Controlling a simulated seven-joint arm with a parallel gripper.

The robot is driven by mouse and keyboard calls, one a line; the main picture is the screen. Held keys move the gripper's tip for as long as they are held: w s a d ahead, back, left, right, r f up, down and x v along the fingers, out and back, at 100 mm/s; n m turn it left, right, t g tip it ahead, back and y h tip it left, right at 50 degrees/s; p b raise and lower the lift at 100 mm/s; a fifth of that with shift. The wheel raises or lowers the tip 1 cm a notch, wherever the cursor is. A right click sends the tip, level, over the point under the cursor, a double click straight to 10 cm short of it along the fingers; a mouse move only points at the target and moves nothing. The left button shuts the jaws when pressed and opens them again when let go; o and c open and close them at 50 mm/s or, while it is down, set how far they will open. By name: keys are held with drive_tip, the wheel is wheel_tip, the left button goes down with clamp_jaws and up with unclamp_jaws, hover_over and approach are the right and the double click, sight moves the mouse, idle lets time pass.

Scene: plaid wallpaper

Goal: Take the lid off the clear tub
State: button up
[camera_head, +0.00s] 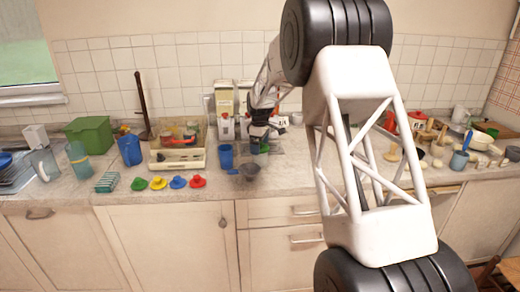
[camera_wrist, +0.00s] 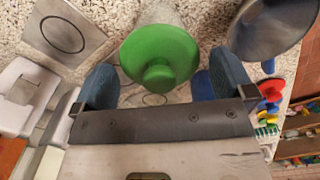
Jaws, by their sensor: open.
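The clear tub (camera_wrist: 158,12) stands on the speckled counter, with its round green lid (camera_wrist: 160,38) and knob on top. The lid is close below my gripper (camera_wrist: 163,76) in the wrist view. My gripper is open and empty, with one blue-grey finger to each side of the knob in the picture. I cannot tell how far the fingertips are above the lid. In the head view my gripper (camera_head: 262,132) is over the counter, and a bit of green lid (camera_head: 258,149) shows under it; the tub is mostly hidden there.
A grey funnel-like vessel (camera_wrist: 270,28) is close by, at upper right in the wrist view. A blue cup (camera_head: 226,157) stands left of the lid in the head view. Coloured small lids (camera_head: 178,182) lie along the front edge. A cream crate (camera_head: 180,158) is further left.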

drive_tip(key=shift+c, duration=0.5)
drive_tip(key=c, duration=0.7)
drive_tip(key=shift+r, duration=0.1)
drive_tip(key=shift+r, duration=0.8)
wheel_tip(320, 180, up, 2)
drive_tip(key=shift+r, duration=0.1)
drive_tip(key=s, duration=0.5)
drive_tip(key=s+d, duration=0.1)
drive_tip(key=s, duration=0.4)
drive_tip(key=s+r, duration=0.1)
drive_tip(key=s, duration=0.5)
drive_tip(key=shift+d, duration=0.2)
